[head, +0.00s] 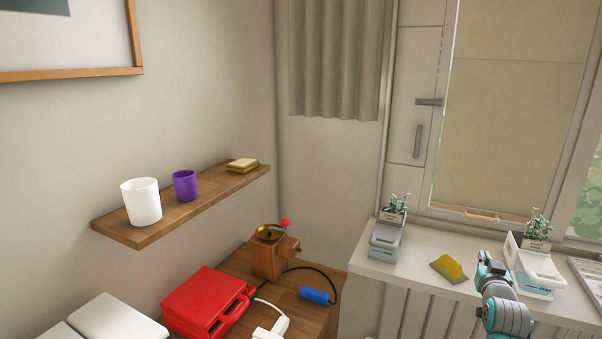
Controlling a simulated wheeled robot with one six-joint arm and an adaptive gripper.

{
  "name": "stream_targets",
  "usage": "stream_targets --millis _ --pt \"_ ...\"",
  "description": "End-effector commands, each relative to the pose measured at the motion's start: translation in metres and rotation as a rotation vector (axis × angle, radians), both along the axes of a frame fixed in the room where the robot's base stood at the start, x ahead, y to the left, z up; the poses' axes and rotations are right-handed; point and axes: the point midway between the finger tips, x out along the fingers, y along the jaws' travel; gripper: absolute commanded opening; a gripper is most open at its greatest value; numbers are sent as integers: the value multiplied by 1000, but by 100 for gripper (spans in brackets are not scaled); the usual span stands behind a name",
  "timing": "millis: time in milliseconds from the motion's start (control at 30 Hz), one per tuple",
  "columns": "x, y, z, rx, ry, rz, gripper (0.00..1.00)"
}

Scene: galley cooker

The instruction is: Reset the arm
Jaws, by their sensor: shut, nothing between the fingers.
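Part of my arm, with grey links and teal joint caps, rises from the bottom edge at the right of the head view, in front of the white sill. The fingers of my gripper do not show in this view. The task names no other object.
A wooden shelf (150,232) holds a white cup (141,202), a purple cup (185,186) and a sandwich (243,164). A yellow sponge-like item (449,268) lies on the sill (420,262).

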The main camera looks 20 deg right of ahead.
Motion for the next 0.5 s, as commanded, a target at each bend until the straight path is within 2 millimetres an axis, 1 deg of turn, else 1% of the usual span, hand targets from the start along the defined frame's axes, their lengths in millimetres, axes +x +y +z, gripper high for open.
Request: stream_targets --millis 33,167,267,367,467,500 --pt "1 9 -9 4 3 9 0" --pt "3 34 -30 9 8 34 0" --pt "4 58 -50 15 13 58 0" --pt "2 90 -75 22 20 90 0" --pt "-3 131 -103 30 30 131 0" --pt "-6 148 -114 33 32 147 0"
